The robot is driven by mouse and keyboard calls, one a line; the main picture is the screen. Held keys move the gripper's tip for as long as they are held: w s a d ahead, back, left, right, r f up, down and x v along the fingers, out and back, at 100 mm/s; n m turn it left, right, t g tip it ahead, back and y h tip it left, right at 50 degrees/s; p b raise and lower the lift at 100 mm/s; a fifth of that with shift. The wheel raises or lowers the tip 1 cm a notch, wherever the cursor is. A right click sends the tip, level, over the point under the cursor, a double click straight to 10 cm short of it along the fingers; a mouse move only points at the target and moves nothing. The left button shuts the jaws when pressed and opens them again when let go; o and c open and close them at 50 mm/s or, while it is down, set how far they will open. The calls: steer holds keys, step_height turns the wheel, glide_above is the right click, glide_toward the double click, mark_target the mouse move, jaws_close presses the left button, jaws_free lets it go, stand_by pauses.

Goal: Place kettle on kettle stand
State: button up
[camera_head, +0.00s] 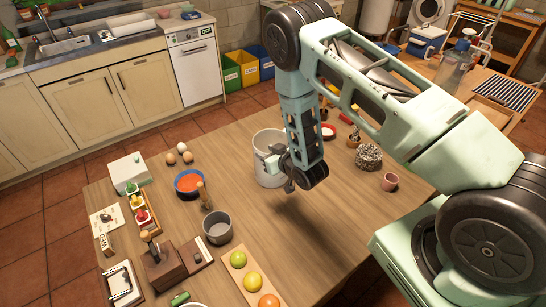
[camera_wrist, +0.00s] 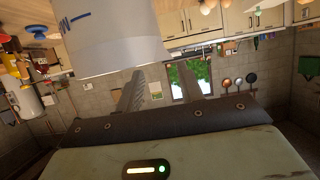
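A tall white-grey cylindrical vessel (camera_head: 266,143) stands on the wooden table, just left of my gripper (camera_head: 283,165). I cannot tell for sure whether it is the kettle. In the wrist view a large white cylinder (camera_wrist: 112,38) with blue marks fills the upper left and covers part of one finger. My gripper (camera_wrist: 160,85) shows two grey fingers with a gap between them and nothing seen held. I cannot tell whether a finger touches the vessel. I cannot make out a kettle stand.
A pink cup (camera_head: 390,182) and a speckled round thing (camera_head: 369,157) are on the right. The table's front middle is bare.

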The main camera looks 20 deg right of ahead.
mark_target(259, 150)
steer(key=shift+p+x, duration=1.65)
steer(key=shift+x, duration=0.7)
steer(key=shift+w+a+f, duration=0.15)
steer(key=shift+w+f, duration=0.15)
steer(key=shift+w, duration=0.05)
steer(key=c, duration=0.8)
jaws_close()
steer(key=shift+s+f, duration=0.1)
steer(key=shift+f, duration=0.05)
